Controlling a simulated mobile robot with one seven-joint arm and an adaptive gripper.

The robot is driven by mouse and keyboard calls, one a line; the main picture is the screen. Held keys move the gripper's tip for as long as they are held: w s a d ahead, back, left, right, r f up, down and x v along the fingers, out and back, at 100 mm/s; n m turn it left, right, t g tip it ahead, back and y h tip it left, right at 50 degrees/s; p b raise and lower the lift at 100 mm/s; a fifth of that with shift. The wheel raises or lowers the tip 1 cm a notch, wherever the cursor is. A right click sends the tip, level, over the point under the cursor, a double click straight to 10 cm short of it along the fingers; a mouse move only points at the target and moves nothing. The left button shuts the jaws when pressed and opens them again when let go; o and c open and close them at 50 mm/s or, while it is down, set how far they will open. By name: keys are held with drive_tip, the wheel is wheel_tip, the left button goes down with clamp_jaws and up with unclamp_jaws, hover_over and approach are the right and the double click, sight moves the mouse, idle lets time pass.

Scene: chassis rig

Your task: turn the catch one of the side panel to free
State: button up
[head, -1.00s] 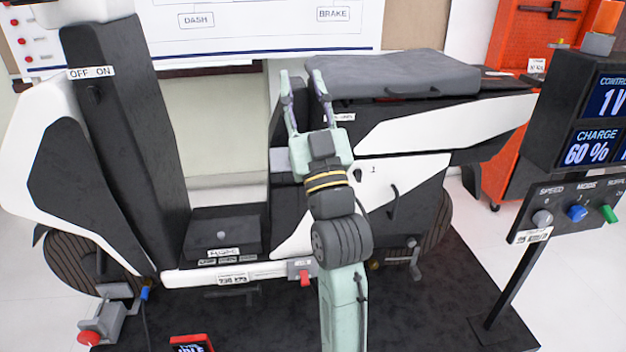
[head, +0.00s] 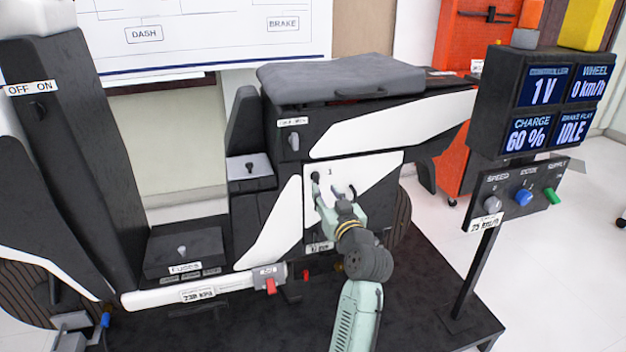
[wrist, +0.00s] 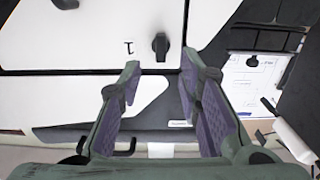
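The white and black side panel (head: 380,168) is on the flank of the scooter-like rig, below the seat, and appears closed. Catch one (head: 315,177) is a small dark knob beside a "1" mark near the panel's upper left corner. In the wrist view, which looks upside down, the catch (wrist: 160,45) stands out from the white panel (wrist: 90,42), its long side upright in the picture. My gripper (head: 328,190) is in front of the panel. In the wrist view my gripper (wrist: 160,78) is open and empty, with the catch centred just beyond its fingertips, seemingly untouched.
A dark handle (head: 352,192) sits on the panel right of the catch. The seat (head: 350,78) overhangs above. A display console (head: 545,105) on a post stands to the right. A fuse box (head: 185,250) is at lower left.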

sight(317, 179)
drive_tip(key=p+x, duration=0.1)
drive_tip(key=x, duration=0.6)
drive_tip(key=shift+c, duration=0.4)
clamp_jaws()
